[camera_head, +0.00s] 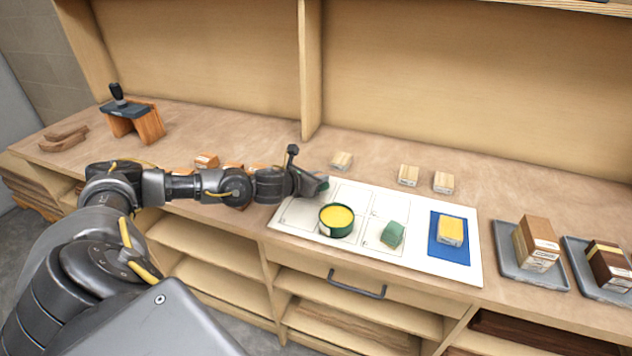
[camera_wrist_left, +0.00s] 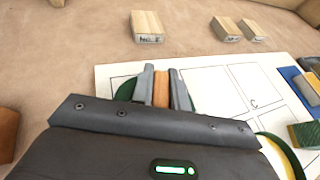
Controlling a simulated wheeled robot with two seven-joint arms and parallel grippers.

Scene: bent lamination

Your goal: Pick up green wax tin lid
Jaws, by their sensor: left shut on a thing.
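The green wax tin lid (camera_wrist_left: 126,90) shows only in part, behind and beside the fingers of my left gripper (camera_wrist_left: 160,88) in the left wrist view. A brown wooden piece, which looks like its grip, is clamped upright between the two fingers. In the head view my left gripper (camera_head: 314,186) is at the back left corner of the white board (camera_head: 462,272), with a sliver of green beside it. The open green tin (camera_head: 337,231) of yellow wax stands on the board in front of it. Whether the lid touches the board is hidden. My right gripper is not in view.
A green block (camera_head: 392,235) and a yellow block (camera_head: 451,229) on a blue mat (camera_head: 447,258) are on the board. Pale wooden blocks (camera_head: 408,176) stand behind. Grey trays (camera_head: 506,262) with boxes are at the right. Orange-brown blocks (camera_head: 206,160) lie behind my left arm.

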